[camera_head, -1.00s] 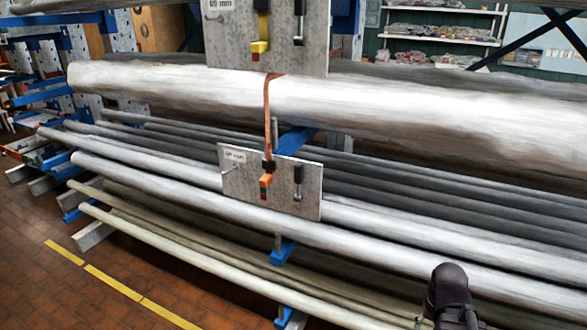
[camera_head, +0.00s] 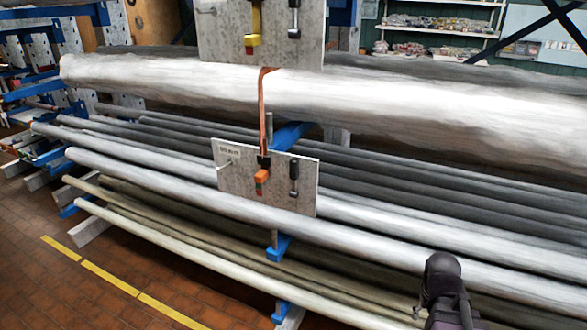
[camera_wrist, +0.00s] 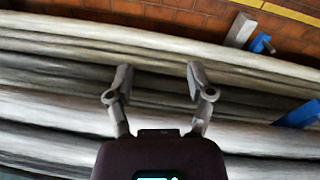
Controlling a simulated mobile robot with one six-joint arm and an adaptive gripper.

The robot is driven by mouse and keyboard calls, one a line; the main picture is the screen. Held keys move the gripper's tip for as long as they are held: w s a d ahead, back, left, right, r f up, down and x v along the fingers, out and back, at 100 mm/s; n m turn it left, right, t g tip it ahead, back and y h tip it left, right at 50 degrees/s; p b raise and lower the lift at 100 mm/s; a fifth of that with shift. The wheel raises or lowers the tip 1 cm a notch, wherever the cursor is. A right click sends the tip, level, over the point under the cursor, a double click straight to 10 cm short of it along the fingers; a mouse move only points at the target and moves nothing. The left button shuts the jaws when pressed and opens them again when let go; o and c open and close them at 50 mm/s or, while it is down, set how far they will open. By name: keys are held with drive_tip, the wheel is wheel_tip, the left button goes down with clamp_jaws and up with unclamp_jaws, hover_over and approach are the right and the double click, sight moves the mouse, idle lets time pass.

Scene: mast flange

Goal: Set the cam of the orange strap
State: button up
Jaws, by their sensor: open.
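The orange strap (camera_head: 262,112) hangs in the head view from near the upper plate, across the large pale mast, down to the lower grey plate (camera_head: 230,185). Its orange cam (camera_head: 262,176) sits on that plate below a dark buckle. Whether the cam is set is too small to tell. My gripper is open and empty in the wrist view (camera_wrist: 156,78), its two fingers spread above long grey poles. It is away from the strap, which does not show in the wrist view. In the head view my dark arm part stands at the lower right, apart from the plate.
An upper plate (camera_head: 225,40) carries a yellow cam (camera_head: 253,40) and a dark-handled clamp (camera_head: 294,20). A similar dark clamp (camera_head: 294,178) is right of the orange cam. Long masts and poles on blue rack arms (camera_head: 279,248) fill the middle. Brick floor lies open at lower left.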

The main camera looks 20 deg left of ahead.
drive_tip(key=w+a+r+n+t+h+p, duration=0.35)
drive_tip(key=w+a+r+n, duration=0.25)
drive_tip(key=a+n, duration=0.35)
drive_tip(key=n+t+y+p, duration=0.4)
drive_tip(key=n+t, duration=1)
drive_tip(key=n, duration=1)
approach(292, 169)
drive_tip(key=s+h, duration=0.1)
drive_tip(key=s, duration=0.2)
drive_tip(key=shift+s+a+f+p, duration=0.1)
drive_tip(key=shift+s+a+p, duration=0.05)
drive_tip(key=shift+a+p, duration=0.2)
drive_tip(key=w, duration=0.9)
drive_tip(key=w+d, duration=0.1)
drive_tip(key=w, duration=0.3)
drive_tip(key=shift+w+d, duration=0.1)
drive_tip(key=shift+w, duration=0.3)
